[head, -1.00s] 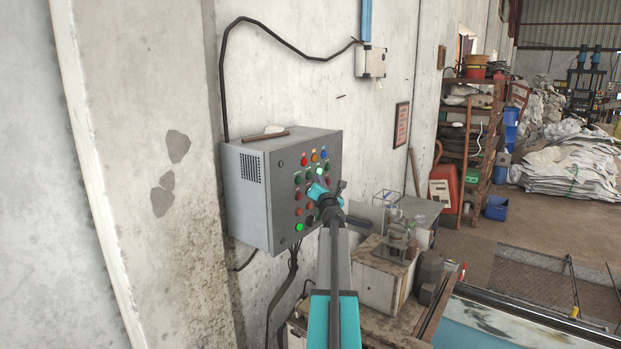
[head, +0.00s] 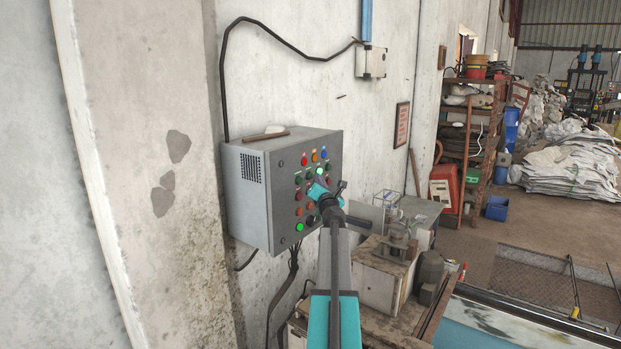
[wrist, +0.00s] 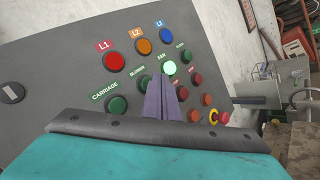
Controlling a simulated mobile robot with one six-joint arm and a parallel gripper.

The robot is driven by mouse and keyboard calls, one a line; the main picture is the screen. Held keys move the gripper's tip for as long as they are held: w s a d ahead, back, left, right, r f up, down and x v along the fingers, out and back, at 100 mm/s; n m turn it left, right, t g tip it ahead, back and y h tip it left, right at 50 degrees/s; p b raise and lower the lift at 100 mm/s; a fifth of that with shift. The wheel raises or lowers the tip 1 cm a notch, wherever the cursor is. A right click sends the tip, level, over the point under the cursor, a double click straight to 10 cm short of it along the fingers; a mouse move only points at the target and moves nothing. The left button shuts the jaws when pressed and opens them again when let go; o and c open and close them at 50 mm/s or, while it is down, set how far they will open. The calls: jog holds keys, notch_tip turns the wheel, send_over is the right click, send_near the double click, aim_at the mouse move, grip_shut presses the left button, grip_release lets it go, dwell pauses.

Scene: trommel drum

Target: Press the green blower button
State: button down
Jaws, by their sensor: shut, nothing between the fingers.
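The blower button (wrist: 144,83) is a dark green, unlit round button on the grey control panel (wrist: 60,85), with the label "BLOWER" above it in the wrist view. My gripper (wrist: 162,80) is shut and empty. Its fingertips are in front of the panel, just right of the blower button and overlapping its edge. I cannot tell whether they touch anything. The carriage button (wrist: 117,105) is dark green, to the lower left. The fan button (wrist: 169,68) is lit bright green, to the upper right. In the head view my gripper hides part of the panel (head: 249,205).
Red, orange and blue lamps L1 (wrist: 113,62), L2 (wrist: 144,46) and L3 (wrist: 167,35) sit above the buttons. Several red buttons lie right of the fingers. A cluttered bench (head: 383,280) stands below and right of the panel. The wall (head: 185,60) is behind it.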

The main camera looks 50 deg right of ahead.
jog(key=shift+w, duration=0.9)
dwell(1.6)
jog(key=shift+s, duration=0.85)
jog(key=shift+s, duration=0.15)
jog(key=shift+s+p, duration=0.65)
jog(key=shift+s, duration=1.75)
